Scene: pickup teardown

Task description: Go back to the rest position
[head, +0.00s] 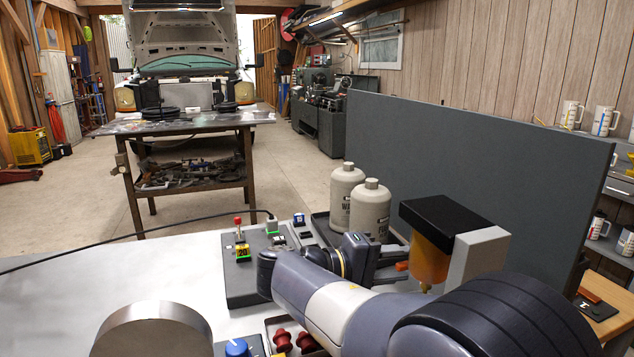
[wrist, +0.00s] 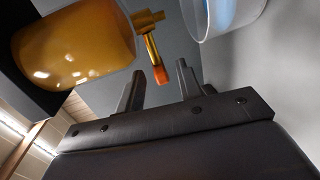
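My gripper (head: 396,264) is above the bench on the right of the head view, pointing at the amber dispenser (head: 428,262). In the wrist view my gripper (wrist: 160,74) shows two dark fingers spread apart with nothing clamped between them. The dispenser's brass lever with an orange tip (wrist: 160,74) lies just beyond the gap between the fingers. The amber body (wrist: 72,45) is at upper left there. A clear cup with blue contents (wrist: 232,14) shows at the top. I cannot tell whether a finger touches the lever.
Two beige bottles (head: 370,208) stand behind my wrist. A grey panel (head: 480,150) closes off the back right. A control box with a red-topped switch (head: 240,244) and a cable lies left of my arm. A metal cylinder (head: 152,335) stands front left. The left bench top (head: 110,280) is clear.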

